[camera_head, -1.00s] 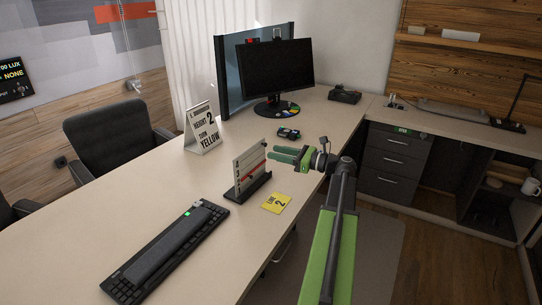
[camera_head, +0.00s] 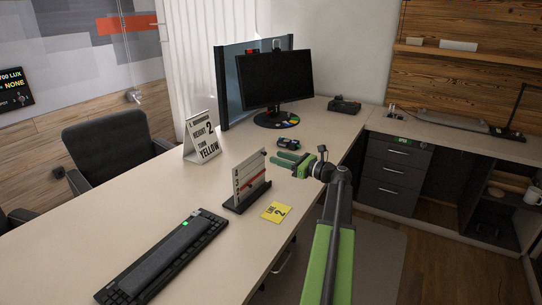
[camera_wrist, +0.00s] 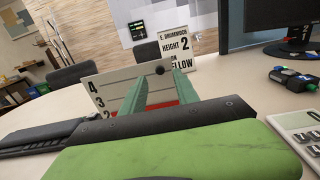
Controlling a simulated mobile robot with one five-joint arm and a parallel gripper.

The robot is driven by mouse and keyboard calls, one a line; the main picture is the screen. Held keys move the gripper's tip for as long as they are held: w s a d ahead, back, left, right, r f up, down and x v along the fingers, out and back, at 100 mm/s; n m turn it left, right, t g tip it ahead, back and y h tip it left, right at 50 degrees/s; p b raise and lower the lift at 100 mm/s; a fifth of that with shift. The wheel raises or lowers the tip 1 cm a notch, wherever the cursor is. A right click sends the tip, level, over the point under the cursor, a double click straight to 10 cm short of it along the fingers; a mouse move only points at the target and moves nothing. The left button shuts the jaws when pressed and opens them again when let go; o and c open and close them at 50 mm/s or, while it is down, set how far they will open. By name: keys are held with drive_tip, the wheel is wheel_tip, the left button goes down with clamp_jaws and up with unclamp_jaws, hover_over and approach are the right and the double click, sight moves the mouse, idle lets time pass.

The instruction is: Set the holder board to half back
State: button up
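The holder board (camera_head: 250,174) is a pale upright panel with black numbers and a red strip, set in a dark base (camera_head: 247,198) on the desk. Its exact tilt is hard to tell. In the wrist view the board (camera_wrist: 108,88) stands ahead, partly hidden by my fingers. My gripper (camera_head: 283,160) is just right of the board in the head view, its two fingers apart and pointing toward it. In the wrist view my gripper (camera_wrist: 158,92) is open, with a small dark round knob (camera_wrist: 159,70) showing between the fingertips. I cannot tell whether anything touches.
A card sign (camera_head: 203,137) reads height 2 and yellow. A yellow card (camera_head: 275,212) lies right of the board, a keyboard (camera_head: 160,255) in front. The monitor (camera_head: 275,80) and a small dark device (camera_head: 288,143) stand behind. Desk left of the board is clear.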

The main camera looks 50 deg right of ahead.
drive_tip(key=w, duration=0.2)
drive_tip(key=w+a, duration=0.1)
drive_tip(key=w, duration=0.1)
drive_tip(key=shift+w, duration=0.25)
clamp_jaws()
idle(1.2)
